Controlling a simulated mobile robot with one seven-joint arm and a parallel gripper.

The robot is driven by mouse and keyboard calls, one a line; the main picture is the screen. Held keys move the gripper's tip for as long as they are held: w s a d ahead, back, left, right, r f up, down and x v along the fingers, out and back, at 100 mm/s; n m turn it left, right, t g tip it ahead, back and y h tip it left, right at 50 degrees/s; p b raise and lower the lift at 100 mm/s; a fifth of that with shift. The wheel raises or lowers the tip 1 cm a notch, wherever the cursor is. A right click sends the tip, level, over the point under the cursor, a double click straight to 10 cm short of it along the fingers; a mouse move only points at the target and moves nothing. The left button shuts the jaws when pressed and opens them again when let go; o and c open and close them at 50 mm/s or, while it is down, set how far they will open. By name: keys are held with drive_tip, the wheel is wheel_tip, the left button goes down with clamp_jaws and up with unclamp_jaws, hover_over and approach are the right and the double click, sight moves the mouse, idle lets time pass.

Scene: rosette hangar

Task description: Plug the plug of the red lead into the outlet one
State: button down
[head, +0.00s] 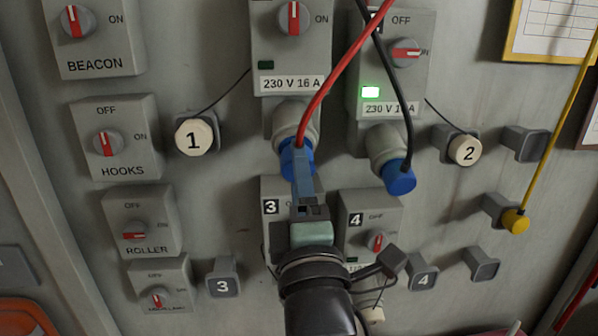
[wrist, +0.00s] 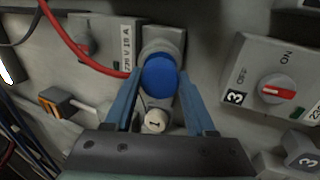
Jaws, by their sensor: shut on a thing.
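The blue plug of the red lead (head: 291,160) is at the mouth of outlet one's grey socket (head: 295,118), the left upper 230 V 16 A outlet. My gripper (head: 300,185) is shut on this plug from below. In the wrist view the plug (wrist: 159,75) sits between the two blue-grey fingers, against the socket collar. How deep it sits is hidden. The red lead (head: 336,75) runs up and right from it. Outlet one's switch (head: 294,17) has its handle upright, and its small lamp (head: 266,65) is dark. Cap 1 (head: 194,138) is on a holder left of the socket.
Right of it, a blue plug with a black lead (head: 399,177) is in the neighbouring outlet, whose lamp (head: 370,92) is green. Outlet boxes 3 (head: 283,197) and 4 (head: 370,216) are just below, close to my arm. A yellow plug (head: 515,221) hangs far right.

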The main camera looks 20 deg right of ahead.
drive_tip(key=shift+w+d+r, duration=0.15)
drive_tip(key=shift+w, duration=0.25)
idle(0.4)
drive_tip(key=shift+c, duration=0.7)
unclamp_jaws()
drive_tip(key=v, duration=1.3)
drive_tip(key=shift+b, duration=0.45)
